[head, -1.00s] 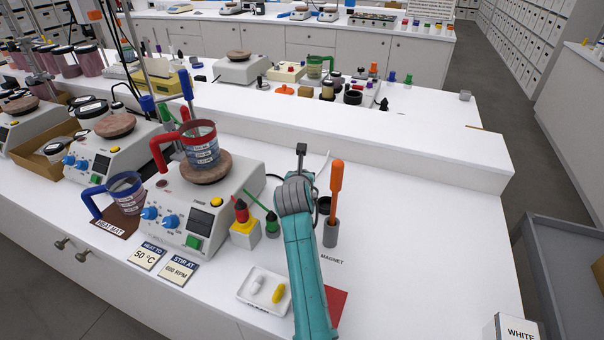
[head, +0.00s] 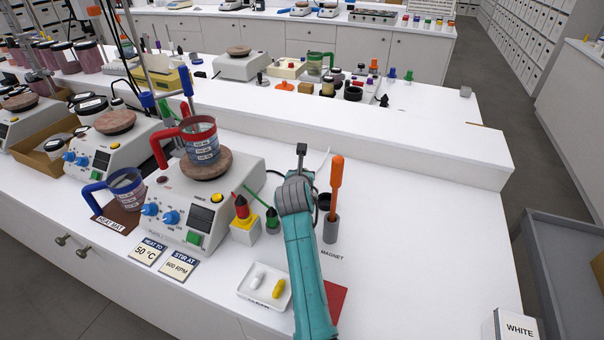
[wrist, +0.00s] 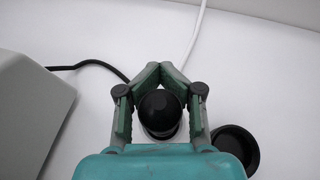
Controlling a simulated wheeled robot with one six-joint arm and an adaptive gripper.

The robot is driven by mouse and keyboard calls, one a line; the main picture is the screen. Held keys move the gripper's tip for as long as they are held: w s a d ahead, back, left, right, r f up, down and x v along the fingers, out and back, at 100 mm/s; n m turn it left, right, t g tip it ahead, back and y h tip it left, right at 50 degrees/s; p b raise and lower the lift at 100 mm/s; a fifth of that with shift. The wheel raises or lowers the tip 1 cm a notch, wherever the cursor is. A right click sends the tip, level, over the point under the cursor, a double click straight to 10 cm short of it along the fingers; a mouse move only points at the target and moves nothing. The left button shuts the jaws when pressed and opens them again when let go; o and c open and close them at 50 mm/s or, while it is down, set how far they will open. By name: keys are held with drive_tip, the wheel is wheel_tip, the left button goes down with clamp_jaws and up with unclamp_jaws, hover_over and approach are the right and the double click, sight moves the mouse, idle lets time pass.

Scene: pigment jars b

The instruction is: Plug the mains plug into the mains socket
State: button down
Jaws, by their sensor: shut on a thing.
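In the wrist view my gripper (wrist: 160,73) is closed around a black, round-topped mains plug (wrist: 159,108). A white rounded body, likely the mains socket (wrist: 160,134), shows just below the plug. I cannot tell whether the plug is seated in it or only over it. A black cable (wrist: 97,63) runs from the left to behind the gripper. A white cable (wrist: 196,30) runs up from behind the fingers. In the head view my arm's wrist hides the fingers, plug and socket; only part of the black cable (head: 275,173) shows there.
The hotplate (head: 214,221) with a red-handled beaker (head: 203,145) stands left of my arm. A dark cup (head: 324,201) and a grey holder (head: 331,229) with an orange-handled tool (head: 337,181) are close on the right. A white tray (head: 246,294) lies in front.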

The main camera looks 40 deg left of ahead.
drive_tip(key=shift+s+d+f, duration=0.1)
drive_tip(key=shift+s+f, duration=0.05)
drive_tip(key=shift+f, duration=0.45)
drive_tip(key=shift+r, duration=0.55)
drive_tip(key=shift+r, duration=0.25)
idle(0.6)
drive_tip(key=shift+f, duration=0.35)
idle(0.6)
drive_tip(key=shift+f, duration=0.6)
drive_tip(key=c, duration=0.7)
unclamp_jaws()
drive_tip(key=shift+f, duration=0.1)
drive_tip(key=shift+w+r+v, duration=0.1)
drive_tip(key=shift+r+v, duration=0.15)
drive_tip(key=shift+v, duration=1.15)
drive_tip(key=shift+w+r+v, duration=0.1)
drive_tip(key=shift+r+v, duration=0.1)
drive_tip(key=shift+v, duration=1.15)
drive_tip(key=shift+w+r+v, duration=0.1)
drive_tip(key=shift+r+v, duration=0.15)
drive_tip(key=shift+v, duration=1.15)
